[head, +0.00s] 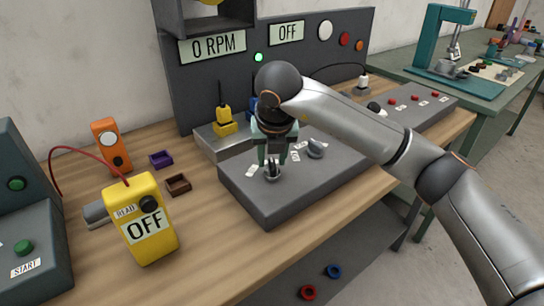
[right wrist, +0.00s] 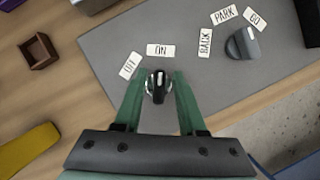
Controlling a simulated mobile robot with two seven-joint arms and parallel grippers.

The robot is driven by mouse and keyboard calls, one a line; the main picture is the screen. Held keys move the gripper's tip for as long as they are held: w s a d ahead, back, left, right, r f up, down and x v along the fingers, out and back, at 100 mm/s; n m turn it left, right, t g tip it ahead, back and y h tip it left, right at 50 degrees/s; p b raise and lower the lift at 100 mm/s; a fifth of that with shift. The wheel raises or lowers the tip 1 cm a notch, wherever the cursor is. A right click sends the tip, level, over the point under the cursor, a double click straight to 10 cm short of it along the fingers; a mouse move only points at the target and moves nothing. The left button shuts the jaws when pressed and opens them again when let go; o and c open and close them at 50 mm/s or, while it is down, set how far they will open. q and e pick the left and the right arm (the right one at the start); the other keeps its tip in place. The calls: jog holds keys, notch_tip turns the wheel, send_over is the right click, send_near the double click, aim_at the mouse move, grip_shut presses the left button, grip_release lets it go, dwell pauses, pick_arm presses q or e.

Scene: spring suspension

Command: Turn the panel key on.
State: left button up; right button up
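The panel key (head: 272,172) is a small dark knob with a silver base and a white mark, on the sloping grey panel (head: 256,200). In the right wrist view the key (right wrist: 158,86) has its white mark pointing up toward the ON label (right wrist: 160,50); the OFF label (right wrist: 129,65) is up and left of it. My right gripper (head: 272,157) is above the key, pointing down. In the wrist view its green fingers (right wrist: 159,84) stand on both sides of the key, with small gaps showing. My left gripper is not in view.
A second grey knob (head: 316,149) sits right of the key, near the BACK, PARK and GO labels. A yellow READ box (head: 147,222) showing OFF stands at front left. The back display (head: 287,33) reads OFF, and another (head: 212,45) reads 0 RPM.

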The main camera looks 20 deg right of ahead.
jog(key=shift+o, duration=0.6)
jog(key=v, duration=1.2)
jog(key=shift+r+p, duration=0.25)
jog(key=shift+p, duration=0.15)
